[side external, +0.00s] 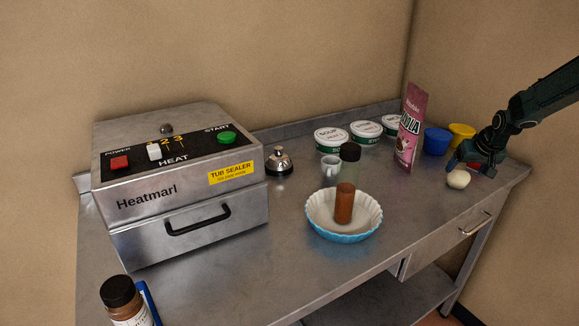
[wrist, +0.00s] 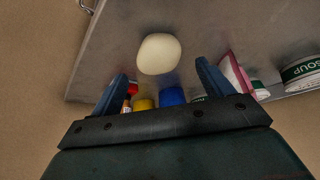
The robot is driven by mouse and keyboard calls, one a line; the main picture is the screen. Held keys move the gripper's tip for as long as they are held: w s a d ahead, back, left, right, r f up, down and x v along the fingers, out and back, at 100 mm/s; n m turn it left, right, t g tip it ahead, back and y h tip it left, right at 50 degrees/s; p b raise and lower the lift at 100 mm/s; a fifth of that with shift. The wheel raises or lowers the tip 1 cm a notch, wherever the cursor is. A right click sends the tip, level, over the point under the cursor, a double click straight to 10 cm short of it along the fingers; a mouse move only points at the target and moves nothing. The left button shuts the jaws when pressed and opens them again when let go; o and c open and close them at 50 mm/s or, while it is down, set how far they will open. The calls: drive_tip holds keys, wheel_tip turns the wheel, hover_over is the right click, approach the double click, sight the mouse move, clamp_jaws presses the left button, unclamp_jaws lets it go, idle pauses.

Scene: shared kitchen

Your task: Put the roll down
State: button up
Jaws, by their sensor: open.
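The roll (side external: 458,179) is a small pale, rounded bun. It sits on the steel counter (side external: 300,270) near its right end, close to the front edge. My gripper (side external: 467,165) is just behind and above it, low over the counter. In the wrist view the roll (wrist: 158,54) lies beyond the fingertips. My gripper's two blue fingers (wrist: 160,78) are spread apart with nothing held between them.
A blue cup (side external: 437,141) and a yellow cup (side external: 462,134) stand near my gripper. A pink pouch (side external: 409,130) and soup tubs (side external: 331,140) stand left of them. A fluted bowl (side external: 343,228) holds a brown cylinder (side external: 344,204). A tub sealer (side external: 180,185) fills the left.

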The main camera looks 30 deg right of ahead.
drive_tip(key=v, duration=0.7)
drive_tip(key=shift+s+r, duration=0.15)
drive_tip(key=shift+r, duration=0.05)
drive_tip(key=shift+a, duration=0.15)
drive_tip(key=s+a+r+n+y, duration=0.1)
drive_tip(key=s+a+r+n, duration=0.15)
drive_tip(key=a+r, duration=0.45)
drive_tip(key=s+a+r+n+y, duration=0.15)
drive_tip(key=s+a, duration=0.25)
drive_tip(key=a, duration=0.8)
drive_tip(key=s+a+r+n+y, duration=0.1)
drive_tip(key=s+a+n, duration=0.2)
drive_tip(key=s+a, duration=0.8)
drive_tip(key=s, duration=0.4)
drive_tip(key=shift+t, duration=0.4)
drive_tip(key=shift+a, duration=0.1)
